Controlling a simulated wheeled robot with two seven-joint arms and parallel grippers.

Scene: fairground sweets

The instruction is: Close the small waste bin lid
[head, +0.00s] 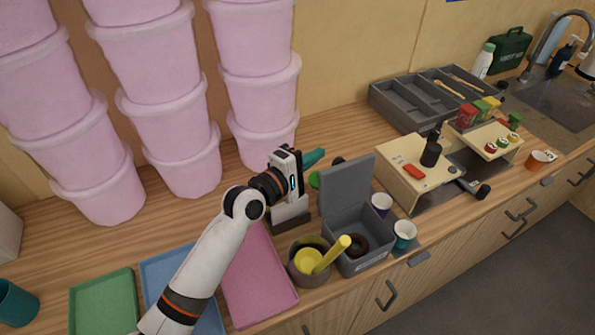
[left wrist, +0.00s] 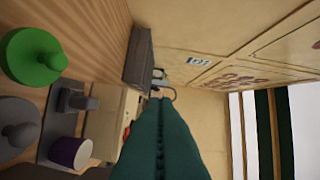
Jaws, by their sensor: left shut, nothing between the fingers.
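The small waste bin (head: 364,265) is a grey box near the front edge of the counter. Its grey lid (head: 346,186) stands open, upright at the back of the box. A dark round thing shows inside the bin. My left gripper (head: 315,157) has teal fingers and is shut and empty. It is behind and left of the lid's top in the picture, apart from it as far as I can tell. In the left wrist view the shut fingers (left wrist: 160,135) point forward over the counter; I cannot make out the bin there. My right gripper is not in view.
A brown pot (head: 300,272) with yellow things stands left of the bin. A purple cup (head: 381,204) and a teal cup (head: 404,236) stand right of it. A pink tray (head: 258,285) lies left. A green knobbed lid (left wrist: 33,57) shows in the wrist view. Pink tubs (head: 185,165) stand behind.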

